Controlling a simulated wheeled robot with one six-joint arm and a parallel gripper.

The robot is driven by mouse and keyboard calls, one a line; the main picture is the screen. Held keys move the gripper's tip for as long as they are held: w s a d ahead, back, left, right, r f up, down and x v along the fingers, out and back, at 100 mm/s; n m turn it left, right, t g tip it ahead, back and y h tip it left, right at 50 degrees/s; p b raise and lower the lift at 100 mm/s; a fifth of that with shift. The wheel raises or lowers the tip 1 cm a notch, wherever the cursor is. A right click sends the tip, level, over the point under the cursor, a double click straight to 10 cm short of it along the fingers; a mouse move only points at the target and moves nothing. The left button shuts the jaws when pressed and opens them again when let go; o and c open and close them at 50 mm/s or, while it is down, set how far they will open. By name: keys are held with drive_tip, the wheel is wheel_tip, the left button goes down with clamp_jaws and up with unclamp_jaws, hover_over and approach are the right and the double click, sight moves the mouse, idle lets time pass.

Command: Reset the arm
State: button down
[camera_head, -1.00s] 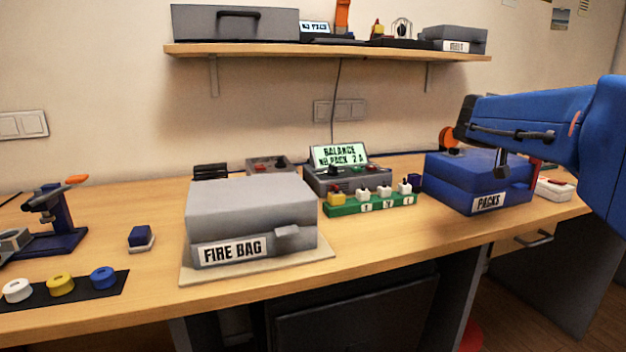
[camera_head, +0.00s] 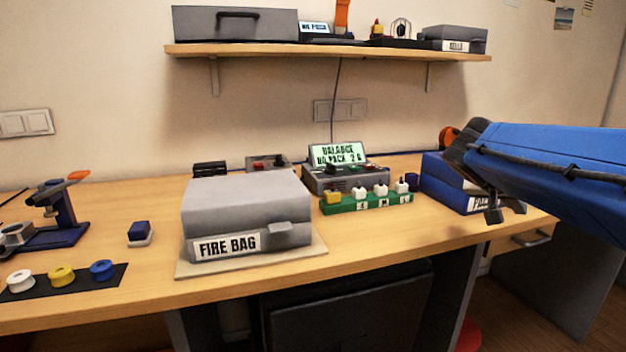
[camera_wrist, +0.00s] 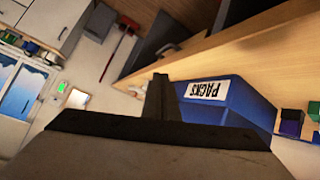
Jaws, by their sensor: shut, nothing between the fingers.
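My blue arm enters from the right in the head view. My gripper (camera_head: 492,212) hangs at its end, in front of the blue PACKS box (camera_head: 446,184), and hides part of that box and its label. In the wrist view my gripper (camera_wrist: 160,92) shows as dark fingers together, with nothing between them. The blue PACKS box (camera_wrist: 250,98) lies just beyond and to the right of the fingers there. I cannot tell whether the fingers touch it, and nothing is held.
The grey FIRE BAG box (camera_head: 246,208) stands on a board at the table's front. Behind it are the balance charger (camera_head: 345,178) and a green connector strip (camera_head: 366,204). Spools (camera_head: 62,276) lie at left. A shelf (camera_head: 330,53) overhangs the back.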

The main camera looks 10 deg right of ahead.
drive_tip(key=s+a+f+n+y, duration=0.3)
drive_tip(key=a+f, duration=0.3)
drive_tip(key=a, duration=0.3)
drive_tip(key=s+a+f+n+t+y, duration=0.1)
drive_tip(key=s+a+f+n+y, duration=0.2)
drive_tip(key=a+f, duration=0.4)
drive_tip(key=s+a+f+n+y, duration=0.4)
drive_tip(key=a+f, duration=0.3)
drive_tip(key=a, duration=0.5)
drive_tip(key=shift+n+t+y, duration=0.3)
drive_tip(key=shift+n+t, duration=0.1)
drive_tip(key=shift+n, duration=0.1)
